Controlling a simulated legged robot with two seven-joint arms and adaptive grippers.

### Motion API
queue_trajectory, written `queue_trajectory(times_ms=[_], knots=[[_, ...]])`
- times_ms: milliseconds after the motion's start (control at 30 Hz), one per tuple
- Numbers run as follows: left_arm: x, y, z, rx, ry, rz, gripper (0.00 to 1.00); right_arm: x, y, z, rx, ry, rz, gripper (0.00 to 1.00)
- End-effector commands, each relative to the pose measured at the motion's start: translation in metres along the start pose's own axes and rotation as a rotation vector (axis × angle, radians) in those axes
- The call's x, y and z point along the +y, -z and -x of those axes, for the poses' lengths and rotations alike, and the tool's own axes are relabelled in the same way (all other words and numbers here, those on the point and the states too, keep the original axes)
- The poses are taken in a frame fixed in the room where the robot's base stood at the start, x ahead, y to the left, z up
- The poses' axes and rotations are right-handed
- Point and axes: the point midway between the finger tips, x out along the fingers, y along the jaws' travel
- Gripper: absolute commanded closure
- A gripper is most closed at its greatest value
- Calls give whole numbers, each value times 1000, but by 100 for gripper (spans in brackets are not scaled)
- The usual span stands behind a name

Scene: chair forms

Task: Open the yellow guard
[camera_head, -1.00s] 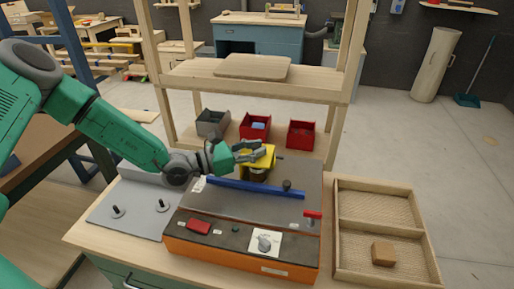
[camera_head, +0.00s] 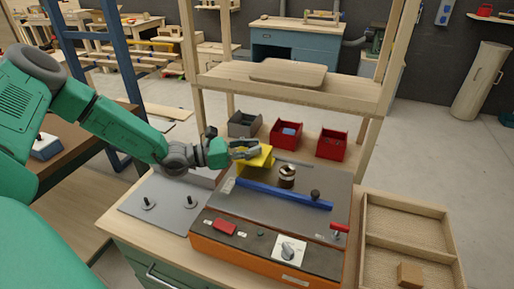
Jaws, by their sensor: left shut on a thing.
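The yellow guard (camera_head: 257,162) is at the back left of the orange and grey machine (camera_head: 262,258). It stands to the left of the round metal spindle (camera_head: 287,171), which is uncovered. My left gripper (camera_head: 258,149) reaches in from the left and is shut on the guard's upper part. Its fingers hide some of the guard. My right gripper is not in view.
A blue bar (camera_head: 283,193) with a black knob crosses the machine top. A red-handled lever (camera_head: 340,228) is at its right. Grey and red bins (camera_head: 331,145) stand behind. A wooden tray (camera_head: 408,207) holding a block is at the right.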

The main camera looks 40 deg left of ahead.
Motion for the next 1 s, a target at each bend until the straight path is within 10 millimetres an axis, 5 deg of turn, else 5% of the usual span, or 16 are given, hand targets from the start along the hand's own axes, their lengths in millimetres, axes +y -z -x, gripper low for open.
queue_trajectory(times_ms=[33,100,533,1000], knots=[[1,-2,-1,-4,-1,-1,78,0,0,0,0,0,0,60],[1,-2,-1,-4,0,-1,58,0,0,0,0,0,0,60],[1,-1,8,-2,0,-2,58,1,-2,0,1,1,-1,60],[3,-1,94,-9,-4,0,58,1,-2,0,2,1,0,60]])
